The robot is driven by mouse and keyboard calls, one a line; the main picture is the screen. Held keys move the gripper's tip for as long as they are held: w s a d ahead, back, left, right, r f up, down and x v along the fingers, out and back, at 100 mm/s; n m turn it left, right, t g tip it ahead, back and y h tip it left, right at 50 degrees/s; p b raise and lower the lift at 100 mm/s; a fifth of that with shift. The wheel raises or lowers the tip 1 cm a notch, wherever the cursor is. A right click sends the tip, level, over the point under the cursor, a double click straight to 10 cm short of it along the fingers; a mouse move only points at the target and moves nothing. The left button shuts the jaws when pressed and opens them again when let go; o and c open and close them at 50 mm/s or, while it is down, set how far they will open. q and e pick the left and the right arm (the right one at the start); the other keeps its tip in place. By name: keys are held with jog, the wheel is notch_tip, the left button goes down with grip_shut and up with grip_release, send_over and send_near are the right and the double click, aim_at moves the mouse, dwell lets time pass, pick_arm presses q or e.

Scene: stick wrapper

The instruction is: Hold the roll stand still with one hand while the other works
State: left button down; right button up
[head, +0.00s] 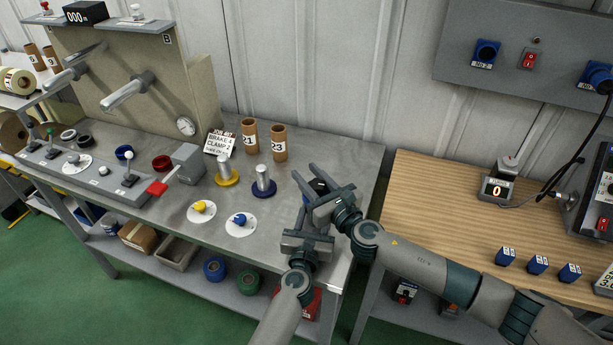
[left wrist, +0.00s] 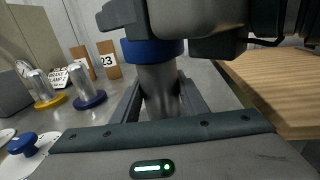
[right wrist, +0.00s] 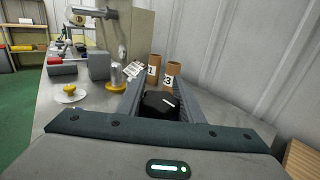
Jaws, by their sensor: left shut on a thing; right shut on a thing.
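A grey metal post (left wrist: 160,88) with a blue collar (left wrist: 150,51) stands at the front right of the steel bench; I take it as the roll stand. My left gripper (head: 308,222) is shut around the post, with a finger on each side in the left wrist view. My right gripper (head: 318,183) is directly above, shut on a round black top with a white mark (right wrist: 161,103).
Two cardboard tubes, 21 (head: 250,137) and 23 (head: 279,143), stand behind the stand. Posts with a yellow base (head: 227,172) and a blue base (head: 263,184) are to its left, with yellow (head: 201,207) and blue (head: 240,220) knobs nearer. A wooden bench (head: 440,200) is at right.

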jog(key=shift+w+d+r+m+t+h, duration=0.15)
jog(key=shift+m+t+h, duration=0.25)
jog(key=shift+m+h, duration=0.3)
jog(key=shift+d+f+m+t+h, duration=0.15)
jog(key=shift+m+t+h, duration=0.3)
jog(key=shift+h, duration=0.45)
jog(key=shift+r+m, duration=0.1)
jog(key=shift+m, duration=0.15)
jog(key=shift+d, duration=0.1)
jog(key=o, duration=1)
notch_tip(320, 180, up, 10)
jog(key=shift+f, duration=0.1)
jog(key=shift+o, duration=0.3)
